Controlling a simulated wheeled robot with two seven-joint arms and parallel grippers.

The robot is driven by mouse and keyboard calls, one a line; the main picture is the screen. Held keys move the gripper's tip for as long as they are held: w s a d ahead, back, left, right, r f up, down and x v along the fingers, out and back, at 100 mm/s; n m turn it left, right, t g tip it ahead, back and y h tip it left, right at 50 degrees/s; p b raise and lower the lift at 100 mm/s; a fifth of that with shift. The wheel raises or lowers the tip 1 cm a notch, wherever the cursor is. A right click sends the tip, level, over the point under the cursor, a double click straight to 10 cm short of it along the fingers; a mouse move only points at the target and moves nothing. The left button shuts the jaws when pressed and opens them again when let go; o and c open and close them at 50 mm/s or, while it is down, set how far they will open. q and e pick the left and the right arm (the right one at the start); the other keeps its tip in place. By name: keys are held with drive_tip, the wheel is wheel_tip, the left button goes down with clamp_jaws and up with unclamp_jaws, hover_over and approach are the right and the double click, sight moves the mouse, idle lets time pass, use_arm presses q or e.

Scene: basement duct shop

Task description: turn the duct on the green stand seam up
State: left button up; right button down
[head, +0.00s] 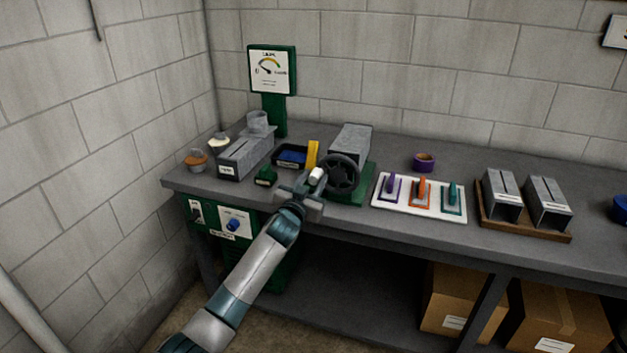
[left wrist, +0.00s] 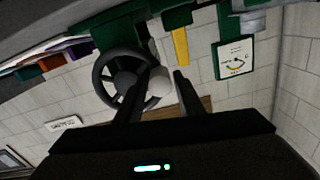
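A grey duct (head: 351,142) lies on the green stand (head: 357,192) on the bench; I make out no seam line on its visible faces. A black handwheel (head: 342,178) with a white knob (head: 317,174) is at the stand's front. My left gripper (head: 309,183) is at the wheel's left side, by the knob. In the left wrist view the handwheel (left wrist: 108,75) and knob (left wrist: 160,82) show, the fingers are apart, and the knob appears between or just beyond their tips, with a gap to the right finger. My right gripper is out of view.
Left of the stand are a blue-lined tray (head: 291,157), a yellow upright piece (head: 312,153), another duct (head: 245,155) and a gauge post (head: 272,85). To the right are a white tool board (head: 408,207), a purple roll (head: 424,162) and two ducts on a wooden tray (head: 522,227).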

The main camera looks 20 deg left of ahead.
use_arm(q)
clamp_jaws()
